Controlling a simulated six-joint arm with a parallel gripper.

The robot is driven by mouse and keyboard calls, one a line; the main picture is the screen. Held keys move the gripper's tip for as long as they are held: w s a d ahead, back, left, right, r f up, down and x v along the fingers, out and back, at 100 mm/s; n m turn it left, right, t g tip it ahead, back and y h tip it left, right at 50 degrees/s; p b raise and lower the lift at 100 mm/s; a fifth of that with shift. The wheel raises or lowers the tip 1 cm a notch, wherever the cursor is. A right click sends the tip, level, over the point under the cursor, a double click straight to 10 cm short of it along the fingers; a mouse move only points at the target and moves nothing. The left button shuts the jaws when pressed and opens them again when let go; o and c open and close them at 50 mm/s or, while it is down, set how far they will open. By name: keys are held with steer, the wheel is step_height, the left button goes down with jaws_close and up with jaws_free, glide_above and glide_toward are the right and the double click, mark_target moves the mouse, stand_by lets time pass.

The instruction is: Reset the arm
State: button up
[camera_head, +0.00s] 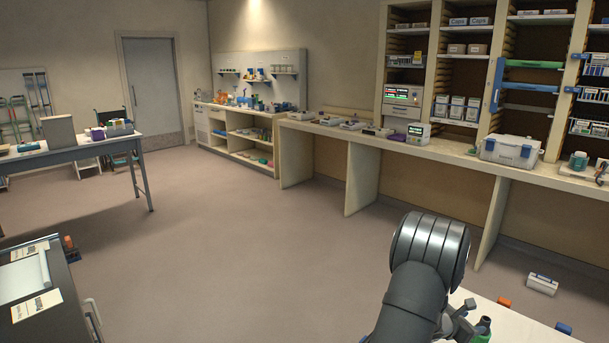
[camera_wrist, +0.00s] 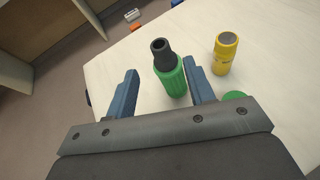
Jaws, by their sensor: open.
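My gripper (camera_wrist: 159,65) is open in the wrist view, with its two blue fingers apart. A green bottle-like object with a dark neck (camera_wrist: 171,82) shows between the fingers, with a visible gap to the left finger; whether it touches the right finger I cannot tell. It stands on a pale tabletop (camera_wrist: 120,62). In the head view my arm reaches over the lower right, and part of the green object (camera_head: 483,327) shows beside it. The fingers are mostly hidden there.
A yellow cylinder (camera_wrist: 225,55) stands to the right of the green object, and a green round item (camera_wrist: 235,95) is partly hidden behind my gripper. A white case (camera_head: 542,284) lies on the floor. A long counter (camera_head: 440,150) runs along the back wall. The middle floor is clear.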

mark_target(483, 322)
steer(key=x, duration=0.8)
steer(key=shift+f, duration=0.2)
step_height(483, 322, up, 5)
steer(key=shift+s, duration=0.15)
steer(key=s+d+r, duration=0.3)
steer(key=s+r, duration=0.4)
steer(key=s, duration=0.4)
steer(key=s+a+f+m+g, duration=0.2)
steer(key=s+a+f, duration=0.2)
steer(key=a+f, duration=0.8)
steer(key=shift+h, duration=0.4)
steer(key=w+a+f, duration=0.1)
steer(key=w+f, duration=0.1)
steer(key=w, duration=0.1)
steer(key=w+a+f, duration=0.1)
steer(key=w+f, duration=0.1)
steer(key=w, duration=0.1)
steer(key=w+a+f, duration=0.1)
steer(key=w+f, duration=0.1)
steer(key=w, duration=0.2)
steer(key=shift+a, duration=0.35)
steer(key=f, duration=0.1)
steer(key=w+f, duration=0.1)
steer(key=shift+w+a+f, duration=0.1)
steer(key=shift+a+f, duration=0.1)
steer(key=shift+f, duration=0.75)
steer(key=shift+o, duration=0.2)
